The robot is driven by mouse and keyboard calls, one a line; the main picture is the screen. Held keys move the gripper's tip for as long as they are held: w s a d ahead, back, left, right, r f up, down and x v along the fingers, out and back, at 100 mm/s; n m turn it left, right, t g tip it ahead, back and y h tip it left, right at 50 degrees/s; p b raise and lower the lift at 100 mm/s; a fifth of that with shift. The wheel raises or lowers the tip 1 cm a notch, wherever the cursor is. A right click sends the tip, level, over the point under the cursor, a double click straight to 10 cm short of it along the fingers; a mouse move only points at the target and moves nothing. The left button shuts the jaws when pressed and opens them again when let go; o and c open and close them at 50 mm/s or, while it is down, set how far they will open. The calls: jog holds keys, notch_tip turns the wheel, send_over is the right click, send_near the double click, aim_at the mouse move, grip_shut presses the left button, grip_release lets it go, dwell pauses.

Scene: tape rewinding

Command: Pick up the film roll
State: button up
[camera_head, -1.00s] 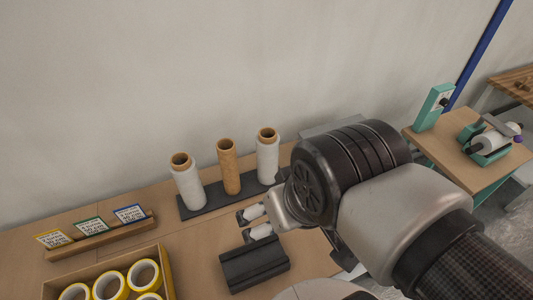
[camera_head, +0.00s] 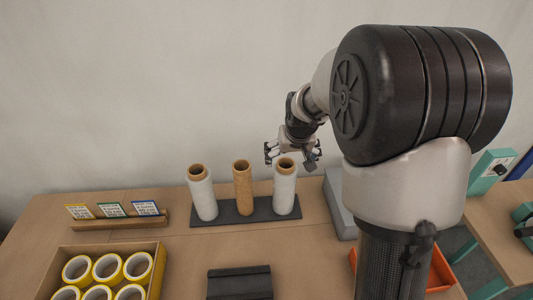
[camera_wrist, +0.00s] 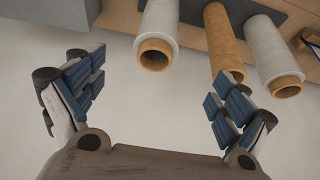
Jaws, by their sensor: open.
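Two white film rolls with brown cores, left (camera_head: 203,197) and right (camera_head: 284,193), stand upright with a bare tan-brown roll (camera_head: 243,188) between them. All three stand on a dark base plate (camera_head: 228,218). My gripper (camera_head: 290,157) is open and empty, just above or behind the top of the right white roll. In the wrist view my gripper's (camera_wrist: 157,100) blue-padded fingers are spread wide. The right white roll's core end (camera_wrist: 154,56) shows beyond and between them, not visibly touching. The brown roll (camera_wrist: 223,35) and left white roll (camera_wrist: 268,50) are to its right there.
A wooden box (camera_head: 154,252) of yellow tape rolls stands at front left, behind it a wooden holder (camera_head: 120,224) with several cards. A dark block (camera_head: 240,283) lies in front, a grey box (camera_head: 337,203) to the right. A wall rises behind the table.

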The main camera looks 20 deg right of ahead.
aim_at(286, 171)
jog(key=b+x, duration=0.2)
jog(key=x, duration=1)
jog(key=shift+b, duration=0.4)
jog(key=shift+b+x, duration=0.95)
jog(key=shift+x, duration=2.15)
jog(key=shift+w+d+r, duration=0.1)
jog(key=shift+d+r, duration=0.05)
jog(key=shift+d, duration=0.05)
jog(key=shift+c, duration=0.6)
jog(key=c, duration=2)
jog(key=shift+c, duration=0.3)
